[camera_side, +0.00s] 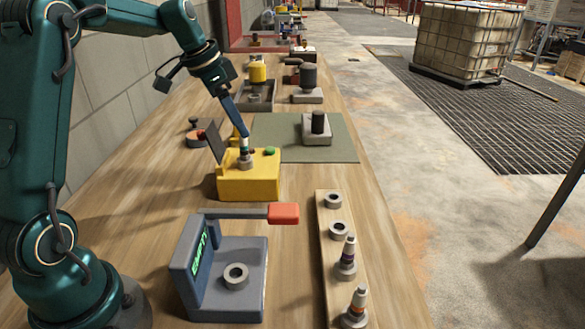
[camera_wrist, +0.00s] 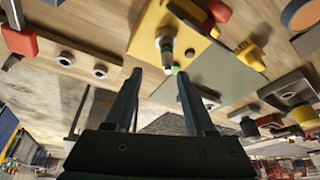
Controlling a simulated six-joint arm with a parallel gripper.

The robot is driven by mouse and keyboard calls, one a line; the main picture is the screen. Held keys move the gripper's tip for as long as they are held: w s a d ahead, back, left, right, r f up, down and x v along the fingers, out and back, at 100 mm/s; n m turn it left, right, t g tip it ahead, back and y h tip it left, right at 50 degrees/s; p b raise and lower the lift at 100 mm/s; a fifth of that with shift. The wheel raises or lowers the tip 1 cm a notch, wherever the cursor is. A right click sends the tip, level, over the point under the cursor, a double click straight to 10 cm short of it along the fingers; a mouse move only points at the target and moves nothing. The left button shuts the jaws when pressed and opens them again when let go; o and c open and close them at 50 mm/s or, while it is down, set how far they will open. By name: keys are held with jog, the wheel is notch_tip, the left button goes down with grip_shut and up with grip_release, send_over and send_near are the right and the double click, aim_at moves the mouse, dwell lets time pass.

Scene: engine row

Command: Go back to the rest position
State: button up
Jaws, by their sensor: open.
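My gripper (camera_side: 243,132) is open, pointing down over the yellow block (camera_side: 248,184) on the wooden bench. A spark-plug-like part (camera_side: 245,158) stands upright in a collar on that block. In the wrist view the two dark fingers (camera_wrist: 160,72) are spread apart, and the tip of the plug (camera_wrist: 165,46) shows between their ends. The yellow block (camera_wrist: 142,36) fills the top middle of that view. I cannot tell whether a finger touches the plug.
A grey fixture (camera_side: 252,302) with a red-tipped lever and an "EMPTY" display stands in front. A wooden strip (camera_side: 325,262) at right holds rings and two plugs. A green mat (camera_side: 345,150) with a black cylinder (camera_side: 318,122) lies behind. Trays and fixtures stand farther back, a wall at left.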

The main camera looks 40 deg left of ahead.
jog(key=s+d+r+n, duration=0.1)
jog(key=s+d+r, duration=0.2)
jog(key=s+d, duration=0.3)
jog(key=s+d+f+n, duration=0.1)
jog(key=s+d, duration=0.2)
jog(key=s, duration=0.1)
jog(key=s+d+f+n+t, duration=0.1)
jog(key=s+d, duration=0.2)
jog(key=s, duration=0.2)
jog(key=s+d+f, duration=0.1)
jog(key=s+d, duration=0.2)
jog(key=s, duration=0.2)
jog(key=shift+d+f+n+y, duration=0.1)
jog(key=shift+d+n+y, duration=0.1)
jog(key=shift+n+y, duration=0.2)
